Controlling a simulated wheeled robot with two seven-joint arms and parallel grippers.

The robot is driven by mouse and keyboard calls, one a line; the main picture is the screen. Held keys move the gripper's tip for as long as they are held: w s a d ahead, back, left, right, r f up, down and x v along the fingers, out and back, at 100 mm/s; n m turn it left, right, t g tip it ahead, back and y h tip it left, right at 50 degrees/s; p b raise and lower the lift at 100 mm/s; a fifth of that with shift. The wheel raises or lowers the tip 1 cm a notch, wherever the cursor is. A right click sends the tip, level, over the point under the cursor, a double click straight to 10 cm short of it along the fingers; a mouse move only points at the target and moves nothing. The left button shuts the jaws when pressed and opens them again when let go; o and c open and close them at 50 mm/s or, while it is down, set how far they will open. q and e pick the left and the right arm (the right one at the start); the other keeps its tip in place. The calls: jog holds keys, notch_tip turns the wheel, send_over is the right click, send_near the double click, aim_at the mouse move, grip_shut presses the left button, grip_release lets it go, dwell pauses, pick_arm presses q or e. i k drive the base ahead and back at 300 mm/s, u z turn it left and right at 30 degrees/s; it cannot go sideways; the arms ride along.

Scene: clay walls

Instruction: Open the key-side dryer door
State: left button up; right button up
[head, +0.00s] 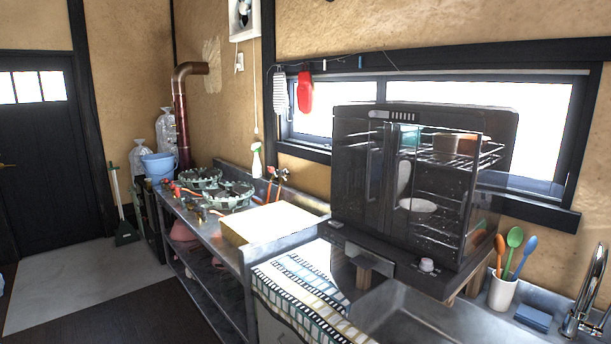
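The dryer (345,112) is a dark cabinet with a glazed front, standing at the right in front of the window. Its front has a left door panel (349,185) with dark upright bars beside it, and a wider right glazed section (440,225). Wire racks, a white plate (418,205) and several cups or bowls show inside. Both sides look closed, but reflections make this uncertain. A row of small light marks (403,115) runs along the top front strip. I cannot tell which door is the key side. Neither of my grippers is in view.
A metal sink (400,312) lies below the dryer. A striped cloth (300,290) hangs over the counter front. A white cup (502,291) of coloured utensils and a faucet (585,305) stand at right. A stove (228,193) is further left.

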aim_at(356, 177)
jog(key=u, duration=1.1)
jog(key=i, duration=1)
jog(key=z, duration=0.65)
